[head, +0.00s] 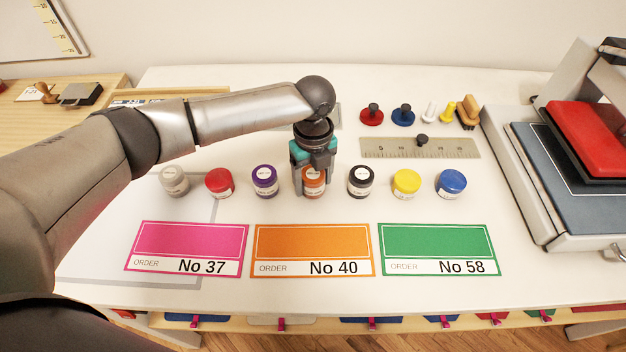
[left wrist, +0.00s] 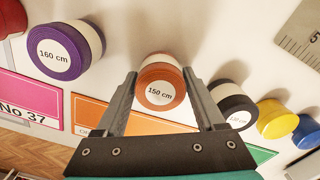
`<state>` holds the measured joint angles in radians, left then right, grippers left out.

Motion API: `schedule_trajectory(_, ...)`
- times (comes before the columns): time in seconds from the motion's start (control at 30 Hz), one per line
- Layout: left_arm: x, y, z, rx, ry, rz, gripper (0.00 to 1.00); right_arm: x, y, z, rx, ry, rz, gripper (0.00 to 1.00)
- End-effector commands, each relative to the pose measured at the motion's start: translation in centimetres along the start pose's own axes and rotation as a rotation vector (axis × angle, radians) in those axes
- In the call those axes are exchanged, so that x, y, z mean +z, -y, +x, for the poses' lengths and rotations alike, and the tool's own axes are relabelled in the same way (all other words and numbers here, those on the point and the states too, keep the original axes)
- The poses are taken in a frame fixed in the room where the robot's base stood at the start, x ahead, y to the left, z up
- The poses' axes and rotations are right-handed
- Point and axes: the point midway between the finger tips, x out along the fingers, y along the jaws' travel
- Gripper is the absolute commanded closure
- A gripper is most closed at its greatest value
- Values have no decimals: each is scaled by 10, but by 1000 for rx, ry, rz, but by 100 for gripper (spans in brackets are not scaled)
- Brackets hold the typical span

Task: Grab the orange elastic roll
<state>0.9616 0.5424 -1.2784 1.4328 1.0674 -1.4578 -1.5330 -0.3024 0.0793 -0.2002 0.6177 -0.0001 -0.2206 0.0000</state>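The orange elastic roll (head: 313,183) stands in the middle of a row of rolls on the white table. In the left wrist view the orange roll (left wrist: 160,82) shows a "150 cm" label on its top. My left gripper (head: 313,190) points down over it, with one finger on each side. In the left wrist view the fingers of the left gripper (left wrist: 161,90) are apart around the roll, with small gaps visible. The far side of the roll is hidden. My right gripper is not in view.
A purple roll (head: 264,180) and a black roll (head: 361,180) flank the orange one closely. Order cards, including an orange one (head: 312,250), lie in front. A ruler (head: 420,148) lies behind, and a press (head: 570,190) stands at right.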

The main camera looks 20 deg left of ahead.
Motion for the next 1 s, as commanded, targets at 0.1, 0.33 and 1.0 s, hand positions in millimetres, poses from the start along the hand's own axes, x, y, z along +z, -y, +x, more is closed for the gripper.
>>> schedule_trajectory(0.1, 0, 0, 0, 0, 0, 0, 44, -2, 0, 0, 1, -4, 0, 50)
schedule_trajectory(0.33, 0, 0, 0, 0, 0, 0, 70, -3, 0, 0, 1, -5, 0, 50)
schedule_trajectory(1.0, 1, 1, -18, -3, 1, 0, 92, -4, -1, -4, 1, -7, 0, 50)
